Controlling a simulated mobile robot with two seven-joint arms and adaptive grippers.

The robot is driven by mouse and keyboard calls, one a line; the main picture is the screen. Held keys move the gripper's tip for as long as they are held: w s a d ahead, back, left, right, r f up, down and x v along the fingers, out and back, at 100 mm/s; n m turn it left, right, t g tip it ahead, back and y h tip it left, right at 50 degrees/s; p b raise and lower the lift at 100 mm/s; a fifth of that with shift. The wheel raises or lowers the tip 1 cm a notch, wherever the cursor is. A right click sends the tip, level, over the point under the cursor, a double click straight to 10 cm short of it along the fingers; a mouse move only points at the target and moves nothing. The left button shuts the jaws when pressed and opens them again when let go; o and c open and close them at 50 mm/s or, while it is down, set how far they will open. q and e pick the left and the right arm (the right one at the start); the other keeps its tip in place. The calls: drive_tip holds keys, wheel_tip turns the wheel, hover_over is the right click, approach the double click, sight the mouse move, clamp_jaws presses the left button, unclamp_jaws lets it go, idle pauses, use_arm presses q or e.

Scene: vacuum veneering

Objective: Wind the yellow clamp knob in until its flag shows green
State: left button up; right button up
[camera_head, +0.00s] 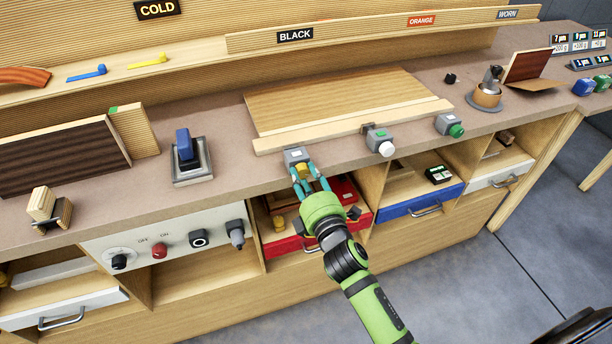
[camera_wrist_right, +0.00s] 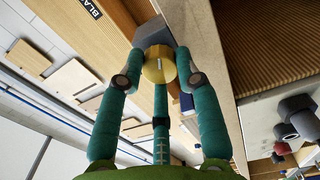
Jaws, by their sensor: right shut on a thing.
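The yellow clamp knob (camera_head: 304,171) sits on the front of a grey clamp block (camera_head: 295,155) at the bench's front edge. My right gripper (camera_head: 309,182) has its teal fingers closed around the knob from the front. In the right wrist view the fingers (camera_wrist_right: 158,75) press around the round yellow knob (camera_wrist_right: 158,66), with the grey block (camera_wrist_right: 151,32) just behind it. A pale patch shows on top of the block in the head view; I cannot make out any green on it. My left gripper is not in view.
Two more clamps stand to the right, one with a white knob (camera_head: 386,149) and one with a green knob (camera_head: 456,130). A wooden strip (camera_head: 350,126) lies behind them along a board (camera_head: 340,98). An open red drawer (camera_head: 283,246) lies below my right gripper.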

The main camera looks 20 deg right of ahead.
drive_tip(key=m, duration=0.3)
drive_tip(key=m+p, duration=0.1)
drive_tip(key=m, duration=0.2)
drive_tip(key=shift+a+f+m+p, duration=0.15)
drive_tip(key=shift+m+p, duration=0.15)
drive_tip(key=m+p, duration=0.1)
drive_tip(key=m, duration=0.2)
drive_tip(key=m+p, duration=0.1)
drive_tip(key=m, duration=0.3)
drive_tip(key=shift+r+p, duration=0.2)
drive_tip(key=shift+p, duration=0.1)
drive_tip(key=m+p, duration=0.1)
drive_tip(key=m, duration=0.2)
drive_tip(key=shift+m, duration=0.4)
drive_tip(key=m+p, duration=0.1)
drive_tip(key=m, duration=0.2)
drive_tip(key=shift+r+m, duration=0.1)
drive_tip(key=shift+m, duration=0.2)
drive_tip(key=m, duration=0.3)
drive_tip(key=shift+d+p, duration=0.2)
drive_tip(key=shift+p, duration=0.2)
drive_tip(key=shift+w+r+m, duration=0.1)
drive_tip(key=shift+m, duration=1.2)
drive_tip(key=shift+d, duration=0.1)
